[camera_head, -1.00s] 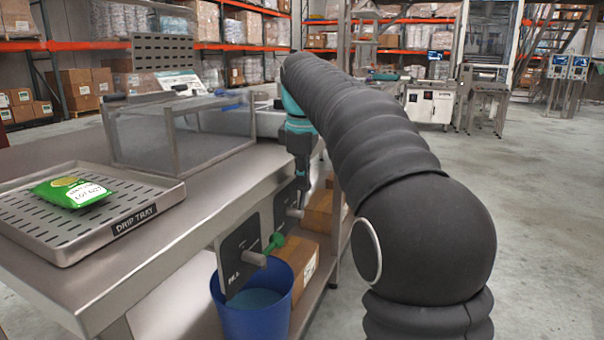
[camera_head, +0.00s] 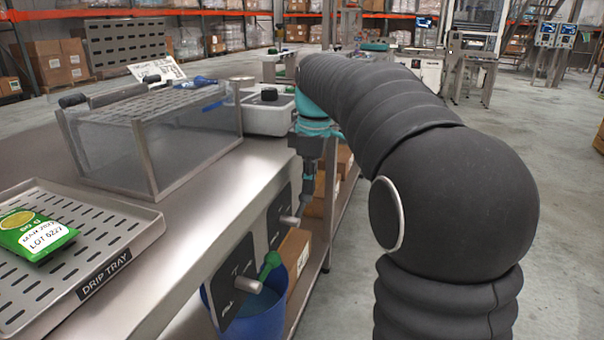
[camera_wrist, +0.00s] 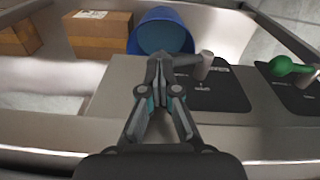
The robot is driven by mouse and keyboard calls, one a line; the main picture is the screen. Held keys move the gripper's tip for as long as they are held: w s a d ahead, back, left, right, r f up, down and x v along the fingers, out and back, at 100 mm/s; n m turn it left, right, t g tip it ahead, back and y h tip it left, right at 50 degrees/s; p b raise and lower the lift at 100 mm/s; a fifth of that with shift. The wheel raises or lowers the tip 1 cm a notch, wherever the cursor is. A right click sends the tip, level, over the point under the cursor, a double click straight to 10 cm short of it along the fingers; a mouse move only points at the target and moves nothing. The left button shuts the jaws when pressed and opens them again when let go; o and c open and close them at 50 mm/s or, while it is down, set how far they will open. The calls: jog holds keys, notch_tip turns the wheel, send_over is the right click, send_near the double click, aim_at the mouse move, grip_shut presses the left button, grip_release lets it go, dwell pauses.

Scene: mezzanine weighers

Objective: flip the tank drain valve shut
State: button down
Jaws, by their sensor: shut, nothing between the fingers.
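The clear-walled tank (camera_head: 110,150) stands on the steel bench. Below the bench edge are two dark valve panels. The far panel (camera_head: 279,212) carries a grey stub valve (camera_head: 290,220); the near panel (camera_head: 234,285) carries a green-handled valve (camera_head: 269,265). My gripper (camera_head: 303,214) points down beside the grey valve. In the wrist view my shut, empty gripper (camera_wrist: 158,64) is at the left end of the grey valve's bar (camera_wrist: 187,61); I cannot tell whether they touch. The green handle (camera_wrist: 284,66) is to the right. The panel lettering is too small to read.
A blue bucket (camera_head: 252,322) stands below the valves. A drip tray (camera_head: 125,235) with a green packet (camera_head: 35,232) lies on the bench. Cardboard boxes (camera_wrist: 98,36) sit on the lower shelf. The floor right of my arm is open.

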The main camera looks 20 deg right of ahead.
jog(key=shift+w+d+f, duration=0.2)
jog(key=shift+w+f, duration=0.2)
jog(key=shift+f, duration=0.1)
jog(key=shift+s+a, duration=0.15)
jog(key=shift+s+a, duration=0.35)
jog(key=shift+s, duration=0.2)
jog(key=w+d+r+p, duration=0.1)
jog(key=d+r, duration=0.1)
jog(key=r, duration=0.3)
jog(key=w+d+r+p, duration=0.1)
jog(key=w+d+r, duration=0.1)
jog(key=r, duration=0.4)
jog(key=shift+r, duration=0.15)
dwell(0.6)
